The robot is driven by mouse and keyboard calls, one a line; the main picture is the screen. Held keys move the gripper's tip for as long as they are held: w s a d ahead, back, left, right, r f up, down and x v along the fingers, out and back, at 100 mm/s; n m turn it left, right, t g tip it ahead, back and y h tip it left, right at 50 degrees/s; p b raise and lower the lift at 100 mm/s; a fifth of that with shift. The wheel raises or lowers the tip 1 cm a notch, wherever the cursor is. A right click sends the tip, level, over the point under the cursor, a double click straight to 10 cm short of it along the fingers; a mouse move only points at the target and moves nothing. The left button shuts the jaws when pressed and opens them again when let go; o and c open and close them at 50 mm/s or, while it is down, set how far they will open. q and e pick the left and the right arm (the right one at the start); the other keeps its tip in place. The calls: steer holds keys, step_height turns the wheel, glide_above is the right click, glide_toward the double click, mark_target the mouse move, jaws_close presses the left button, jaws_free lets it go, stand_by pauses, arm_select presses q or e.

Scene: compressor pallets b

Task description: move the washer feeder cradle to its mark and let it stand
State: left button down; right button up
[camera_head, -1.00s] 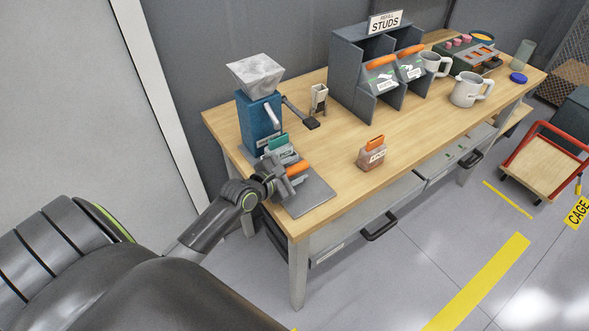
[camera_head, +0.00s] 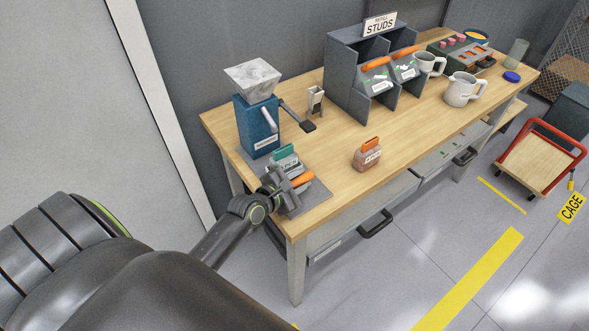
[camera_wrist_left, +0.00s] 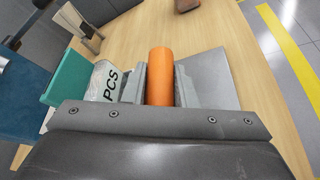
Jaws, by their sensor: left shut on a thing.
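My left gripper (camera_head: 287,188) is shut on an orange handle (camera_wrist_left: 160,75), which also shows in the head view (camera_head: 302,180). I take it for the handle of the washer feeder cradle; my gripper hides most of its body. A pale pouch with a teal top (camera_head: 285,160) sits at the far side of the handle and reads "PCS" in the left wrist view (camera_wrist_left: 108,82). All this is over a flat grey plate (camera_head: 318,197) at the table's front left corner. I cannot tell whether the cradle touches the plate. My right gripper is out of view.
A blue machine with a grey hopper (camera_head: 257,125) stands just behind the pouch, its crank reaching right. A brown pouch with an orange top (camera_head: 367,157) stands to the right. A studs rack (camera_head: 350,80) and mugs (camera_head: 462,92) are farther back. The table's middle is mostly clear.

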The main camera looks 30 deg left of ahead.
arm_select(q)
steer(key=d, duration=0.1)
steer(key=s+d+p, duration=0.1)
steer(key=d, duration=0.1)
steer(key=s+d+p, duration=0.1)
steer(key=shift+d, duration=0.25)
steer(key=shift+s+d+p, duration=0.25)
steer(key=shift+d+p, duration=0.15)
steer(key=shift+d, duration=0.2)
steer(key=shift+f, duration=0.15)
steer(key=c, duration=1.4)
jaws_free()
steer(key=shift+d, duration=0.1)
steer(key=shift+o, duration=1.2)
steer(key=shift+d, duration=0.15)
